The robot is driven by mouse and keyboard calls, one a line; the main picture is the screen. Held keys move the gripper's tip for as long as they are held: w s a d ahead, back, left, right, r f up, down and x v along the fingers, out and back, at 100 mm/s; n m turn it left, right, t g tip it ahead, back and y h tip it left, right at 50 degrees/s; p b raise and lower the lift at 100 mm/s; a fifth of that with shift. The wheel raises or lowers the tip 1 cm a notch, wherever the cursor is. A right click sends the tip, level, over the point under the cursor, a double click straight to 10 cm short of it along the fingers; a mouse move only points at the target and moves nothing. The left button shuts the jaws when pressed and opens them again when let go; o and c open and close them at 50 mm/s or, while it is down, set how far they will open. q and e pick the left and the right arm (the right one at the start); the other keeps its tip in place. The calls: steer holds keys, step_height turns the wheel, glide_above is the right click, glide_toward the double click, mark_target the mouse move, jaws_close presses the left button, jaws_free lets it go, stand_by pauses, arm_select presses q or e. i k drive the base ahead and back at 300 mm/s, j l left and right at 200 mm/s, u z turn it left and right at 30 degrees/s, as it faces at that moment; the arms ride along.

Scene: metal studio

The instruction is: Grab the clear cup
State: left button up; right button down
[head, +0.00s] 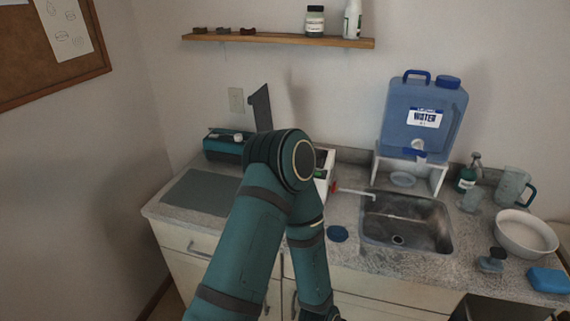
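A small clear cup (470,200) stands on the counter to the right of the sink, just in front of a green pump bottle (466,178). One teal arm of mine rises from the bottom, bends, and runs down out of the picture. Neither gripper can be made out.
The sink (405,222) lies left of the cup. A white bowl (525,236), a dark-topped item (492,260) and a blue box (548,280) crowd the right side. A blue disc (338,233) lies left of the sink. A grey mat (200,193) covers the left counter.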

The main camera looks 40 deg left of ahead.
mark_target(472, 199)
steer(key=u, duration=1.2)
steer(key=z, duration=1.25)
steer(key=i+l+z, duration=0.5)
steer(key=l+z, duration=0.15)
